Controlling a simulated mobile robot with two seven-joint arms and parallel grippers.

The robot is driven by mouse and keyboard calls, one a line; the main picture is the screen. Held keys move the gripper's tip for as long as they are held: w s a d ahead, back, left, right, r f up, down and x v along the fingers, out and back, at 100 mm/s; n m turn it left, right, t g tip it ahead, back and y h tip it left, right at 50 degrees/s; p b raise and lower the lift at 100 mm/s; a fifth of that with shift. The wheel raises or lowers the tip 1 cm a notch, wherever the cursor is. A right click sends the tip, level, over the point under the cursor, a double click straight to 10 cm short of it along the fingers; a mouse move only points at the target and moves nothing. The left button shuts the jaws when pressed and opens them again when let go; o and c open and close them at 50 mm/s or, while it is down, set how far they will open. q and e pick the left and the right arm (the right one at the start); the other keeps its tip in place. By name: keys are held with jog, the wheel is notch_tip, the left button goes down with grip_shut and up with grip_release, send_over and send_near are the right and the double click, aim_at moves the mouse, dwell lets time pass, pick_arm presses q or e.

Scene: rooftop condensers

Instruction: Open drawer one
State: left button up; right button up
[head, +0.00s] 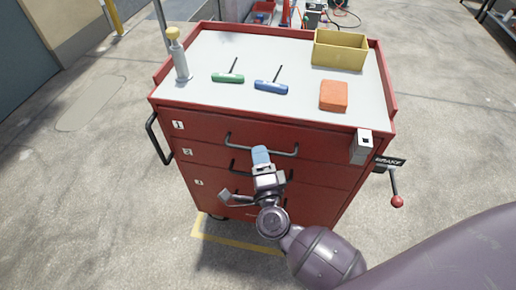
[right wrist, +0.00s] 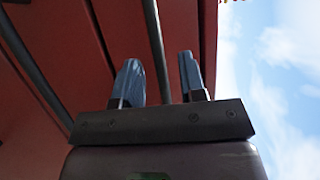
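Drawer one (head: 205,133) is the top drawer of a red cabinet, marked "1", and its front sits flush. Its dark bar handle (head: 285,153) runs across the front. My right gripper (head: 261,155) is at the middle of this handle, its blue fingertips overlapping the bar in the head view. In the right wrist view, the two blue fingers (right wrist: 160,80) stand apart, with a dark bar (right wrist: 153,30) between them and visible gaps on both sides. Whether the bar is deep between the fingers is hard to tell. My left gripper is not in view.
Drawers two (head: 205,156) and three (head: 210,185) are below. The top holds a green-handled tool (head: 228,77), a blue-handled tool (head: 271,86), an orange block (head: 334,96) and a yellow bin (head: 340,50). A brake lever (head: 396,188) sticks out at right.

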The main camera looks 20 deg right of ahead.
jog(key=shift+x, duration=1.3)
grip_shut()
